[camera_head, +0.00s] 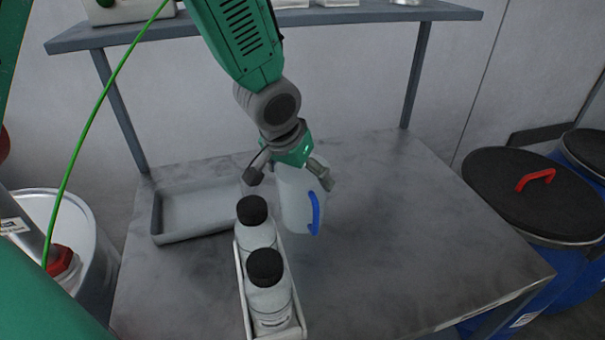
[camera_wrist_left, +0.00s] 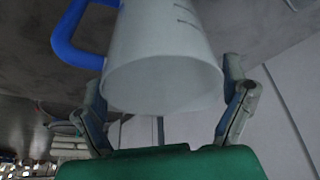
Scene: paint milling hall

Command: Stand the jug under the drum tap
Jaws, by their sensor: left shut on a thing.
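The jug (camera_head: 296,205) is whitish and translucent with a blue handle (camera_head: 315,213) on its right side. My left gripper (camera_head: 290,176) reaches down from above and is shut on the jug, one finger on each side. In the left wrist view the jug (camera_wrist_left: 160,50) sits between the two fingers, its wide end towards the palm and its handle at the left. The jug is over the middle of the bench, close to upright; I cannot tell whether its base touches. I cannot make out a drum tap for certain. My right gripper is not in view.
Two black-capped bottles (camera_head: 268,290) stand in a narrow white holder just left of the jug. A shallow grey tray (camera_head: 160,222) lies behind them. The bench (camera_head: 400,250) is clear to the right. Blue drums (camera_head: 575,270) stand beyond its right edge, a whitish drum (camera_head: 100,265) at the left.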

